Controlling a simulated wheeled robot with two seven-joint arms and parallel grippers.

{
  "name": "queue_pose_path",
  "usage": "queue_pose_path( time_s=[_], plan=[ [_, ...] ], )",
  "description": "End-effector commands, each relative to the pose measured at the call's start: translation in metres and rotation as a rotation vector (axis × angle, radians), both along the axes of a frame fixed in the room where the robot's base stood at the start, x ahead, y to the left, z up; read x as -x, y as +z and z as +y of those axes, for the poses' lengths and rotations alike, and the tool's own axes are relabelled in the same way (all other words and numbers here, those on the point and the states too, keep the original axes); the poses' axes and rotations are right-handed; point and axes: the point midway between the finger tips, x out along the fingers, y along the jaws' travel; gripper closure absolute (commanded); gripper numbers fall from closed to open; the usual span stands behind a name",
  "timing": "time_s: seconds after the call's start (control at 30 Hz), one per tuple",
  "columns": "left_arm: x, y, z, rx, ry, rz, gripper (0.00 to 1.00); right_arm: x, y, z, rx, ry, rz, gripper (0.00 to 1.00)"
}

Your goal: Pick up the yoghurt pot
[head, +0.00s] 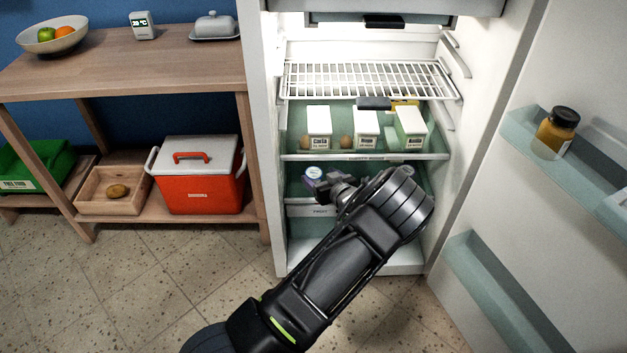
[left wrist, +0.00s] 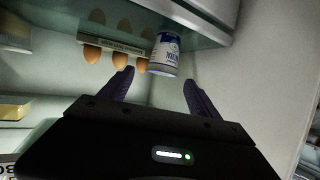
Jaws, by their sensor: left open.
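The yoghurt pot (head: 314,173), small with a pale blue and white lid, stands at the left of the fridge's lower green shelf space. In the left wrist view the pot (left wrist: 165,55) is white with a blue printed label and shows beyond my fingertips, roughly between them. My left gripper (head: 322,187) is open and empty, close to the pot in the head view; its two dark fingers (left wrist: 161,80) are spread apart in the left wrist view. Part of the pot is hidden by the gripper in the head view. My right gripper is not in view.
A shelf with cartons (head: 319,127) is above the gripper, with a wire rack (head: 365,80) higher up. The open fridge door (head: 520,220) stands right, holding a jar (head: 556,133). A red cooler (head: 198,180) is left.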

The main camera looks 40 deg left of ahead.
Motion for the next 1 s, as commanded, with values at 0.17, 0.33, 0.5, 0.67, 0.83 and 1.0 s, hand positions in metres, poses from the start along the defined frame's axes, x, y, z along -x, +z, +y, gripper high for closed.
queue_pose_path(
  time_s=[0.17, 0.33, 0.5, 0.67, 0.83, 1.0],
  plan=[
    [0.0, 0.0, 0.0, 0.0, 0.0, 0.001, 0.28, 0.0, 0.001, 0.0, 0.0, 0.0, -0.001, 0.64],
    [-0.003, -0.008, 0.008, 0.0, 0.001, 0.002, 0.28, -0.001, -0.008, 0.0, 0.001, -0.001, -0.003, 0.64],
    [-0.012, -0.02, 0.029, -0.002, 0.001, 0.001, 0.28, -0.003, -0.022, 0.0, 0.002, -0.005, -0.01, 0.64],
    [-0.02, -0.023, 0.041, 0.001, 0.0, 0.0, 0.28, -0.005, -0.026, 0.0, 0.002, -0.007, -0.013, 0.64],
    [-0.02, -0.022, 0.042, 0.001, -0.001, 0.0, 0.28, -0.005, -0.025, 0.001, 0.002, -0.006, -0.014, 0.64],
    [-0.02, -0.022, 0.042, 0.001, -0.001, 0.0, 0.28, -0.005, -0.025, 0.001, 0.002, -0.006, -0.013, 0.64]
  ],
)
